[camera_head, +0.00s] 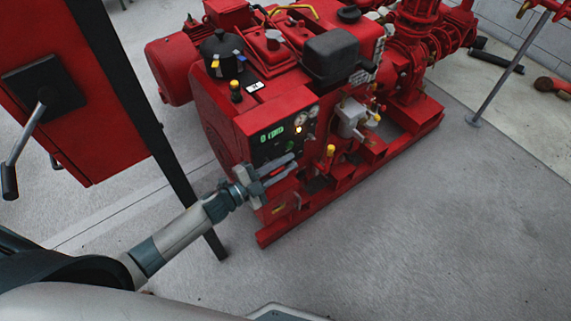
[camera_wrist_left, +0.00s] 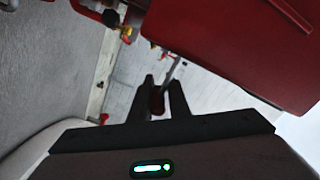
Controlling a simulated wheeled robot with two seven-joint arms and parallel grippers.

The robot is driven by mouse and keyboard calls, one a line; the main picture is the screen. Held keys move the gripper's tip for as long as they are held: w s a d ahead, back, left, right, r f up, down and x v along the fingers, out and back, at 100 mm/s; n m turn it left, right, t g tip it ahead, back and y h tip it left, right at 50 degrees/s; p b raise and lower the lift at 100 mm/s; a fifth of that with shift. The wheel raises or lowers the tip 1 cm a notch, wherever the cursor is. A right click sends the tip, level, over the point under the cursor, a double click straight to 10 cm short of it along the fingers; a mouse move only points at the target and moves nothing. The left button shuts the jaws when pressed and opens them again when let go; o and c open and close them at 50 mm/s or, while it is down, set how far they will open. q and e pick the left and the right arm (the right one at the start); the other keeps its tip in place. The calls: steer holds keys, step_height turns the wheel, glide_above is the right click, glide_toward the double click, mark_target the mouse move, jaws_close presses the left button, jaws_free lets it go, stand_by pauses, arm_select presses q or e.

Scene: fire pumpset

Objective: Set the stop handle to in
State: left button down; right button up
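The red engine pumpset (camera_head: 300,85) stands ahead, with a dark control panel (camera_head: 285,135) on its near end. My left gripper (camera_head: 283,172) is just below this panel, close to the engine's front. In the left wrist view its two dark fingers (camera_wrist_left: 164,90) are parted. A dark red knob (camera_wrist_left: 157,103) shows in the gap between them, nearer one finger; I cannot tell whether it is touched. A thin rod (camera_wrist_left: 172,70) shows beyond. The knob may be the stop handle, but I cannot confirm this or its setting. My right gripper is not in view.
A red cabinet (camera_head: 100,130) with a lever (camera_head: 25,145) and a dark post stands at the left, near my left arm. Yellow-topped red fittings (camera_head: 330,151) stick out right of the panel. The grey floor (camera_head: 430,230) at the right is clear.

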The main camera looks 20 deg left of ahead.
arm_select(q)
steer(key=shift+a+f, duration=0.15)
steer(key=shift+f, duration=0.05)
steer(key=shift+w+a, duration=0.7)
steer(key=shift+a, duration=0.25)
steer(key=c, duration=1.9)
jaws_free()
steer(key=shift+o, duration=0.7)
steer(key=shift+w, duration=0.1)
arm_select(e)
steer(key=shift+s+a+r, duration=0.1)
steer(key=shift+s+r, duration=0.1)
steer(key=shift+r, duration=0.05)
